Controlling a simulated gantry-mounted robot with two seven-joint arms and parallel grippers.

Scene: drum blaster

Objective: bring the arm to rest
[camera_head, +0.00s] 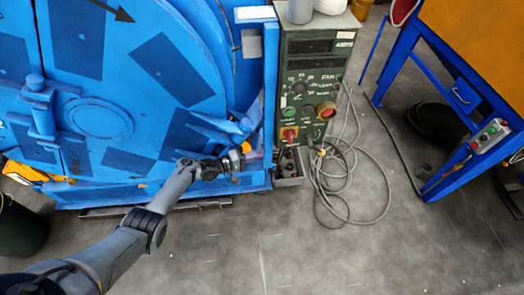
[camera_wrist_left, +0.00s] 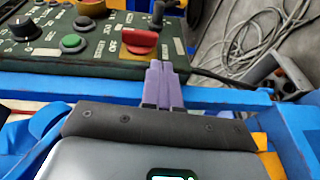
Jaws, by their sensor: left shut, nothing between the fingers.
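My left arm comes in from the lower left in the head view. Its gripper (camera_head: 254,157) is in front of the blue machine, just left of the lower end of the green control box (camera_head: 302,75). In the left wrist view the purple fingers of the gripper (camera_wrist_left: 160,72) are together, with nothing between them. They point toward the control panel (camera_wrist_left: 115,62), near its red switch (camera_wrist_left: 139,38). Whether the fingertips touch the panel I cannot tell. My right gripper is not in view.
The big blue drum machine (camera_head: 120,65) fills the upper left. Grey cables (camera_head: 345,175) lie coiled on the floor right of the control box. A blue-framed table (camera_head: 470,95) stands at the right, and a dark bin (camera_head: 20,228) at the left edge. The front floor is clear.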

